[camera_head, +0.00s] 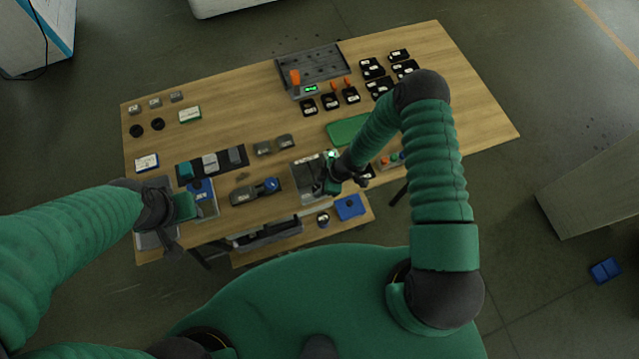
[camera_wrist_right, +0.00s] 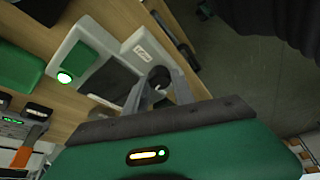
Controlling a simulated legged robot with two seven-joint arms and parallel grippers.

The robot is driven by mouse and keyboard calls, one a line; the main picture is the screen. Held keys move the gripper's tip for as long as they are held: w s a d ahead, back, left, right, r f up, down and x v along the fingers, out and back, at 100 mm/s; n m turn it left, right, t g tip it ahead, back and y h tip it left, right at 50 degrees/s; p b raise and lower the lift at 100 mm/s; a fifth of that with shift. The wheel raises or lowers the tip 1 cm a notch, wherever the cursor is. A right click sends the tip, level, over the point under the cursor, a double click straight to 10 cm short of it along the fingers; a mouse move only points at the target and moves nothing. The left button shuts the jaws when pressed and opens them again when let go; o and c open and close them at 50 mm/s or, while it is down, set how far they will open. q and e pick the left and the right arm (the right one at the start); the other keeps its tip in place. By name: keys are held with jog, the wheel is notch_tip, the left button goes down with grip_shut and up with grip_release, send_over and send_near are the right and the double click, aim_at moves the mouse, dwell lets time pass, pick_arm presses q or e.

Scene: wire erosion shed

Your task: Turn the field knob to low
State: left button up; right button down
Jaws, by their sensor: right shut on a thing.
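A light grey device (camera_head: 304,173) stands near the front edge of the table, right of the middle. In the right wrist view the device (camera_wrist_right: 120,32) has a dark panel, a lit white-green button (camera_wrist_right: 65,77) and a small label that I cannot read surely. A round black knob (camera_wrist_right: 160,75) sits on it by the label. My right gripper (camera_wrist_right: 158,90) is shut on this knob, one finger on each side. In the head view my right gripper (camera_head: 328,183) covers the knob. My left gripper (camera_head: 165,233) hangs over the table's front left corner; its jaws are unclear.
A green pad (camera_head: 349,129) lies behind the device. A grey tray (camera_head: 318,68) with an orange-handled item and several black labelled blocks are at the back. A blue-and-black tool (camera_head: 258,190) lies left of the device. A blue box (camera_head: 351,207) sits on the lower shelf.

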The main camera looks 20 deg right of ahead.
jog(key=shift+w+r+p, duration=0.1)
jog(key=shift+w+p, duration=0.1)
jog(key=shift+p, duration=0.2)
jog(key=shift+d+n, duration=0.1)
jog(key=shift+n, duration=0.2)
jog(key=c, duration=1.2)
grip_release()
jog(key=shift+o, duration=0.7)
jog(key=shift+s, duration=0.1)
jog(key=v, duration=1.6)
jog(key=shift+r, duration=0.35)
jog(key=shift+d, duration=0.15)
